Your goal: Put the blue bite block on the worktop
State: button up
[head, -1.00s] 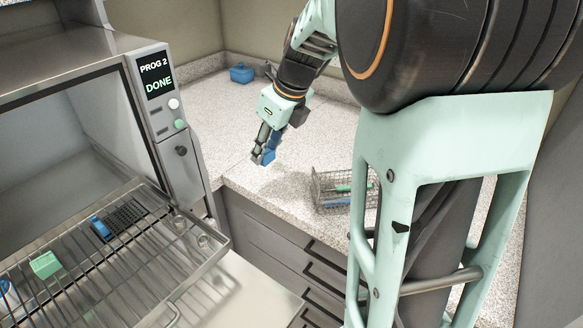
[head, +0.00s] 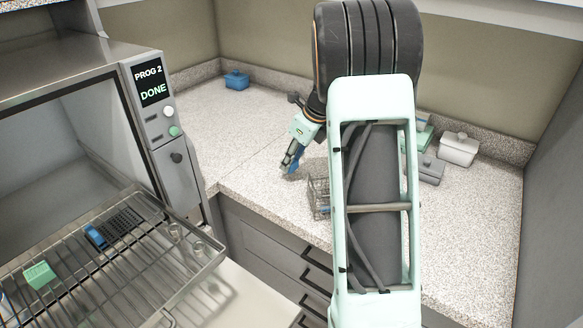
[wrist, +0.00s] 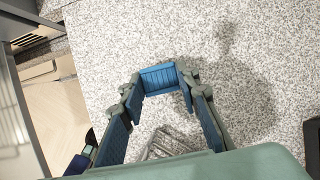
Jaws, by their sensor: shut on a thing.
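The blue bite block (wrist: 159,78) is pinched between my fingertips in the wrist view, with speckled worktop behind it. In the head view the block (head: 297,161) shows as a small blue piece at the end of my gripper (head: 290,165). My gripper is shut on it and points down over the worktop (head: 250,180), near its front edge and left of a wire basket. A shadow lies on the worktop to the right of the fingers in the wrist view. I cannot tell how large the gap under the block is.
The wire basket (head: 317,198) stands close right of my gripper, partly hidden by my arm. The open autoclave's rack (head: 110,275) holds a green block (head: 39,274) and a blue piece (head: 95,236). Worktop left of my gripper is clear.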

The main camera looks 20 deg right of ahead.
aim_at(294, 163)
jog(key=shift+f, duration=1.4)
jog(key=shift+f, duration=0.15)
jog(key=o, duration=1)
jog(key=shift+r, duration=0.4)
jog(key=v, duration=1.1)
jog(key=shift+s+r, duration=0.2)
jog(key=shift+s, duration=0.05)
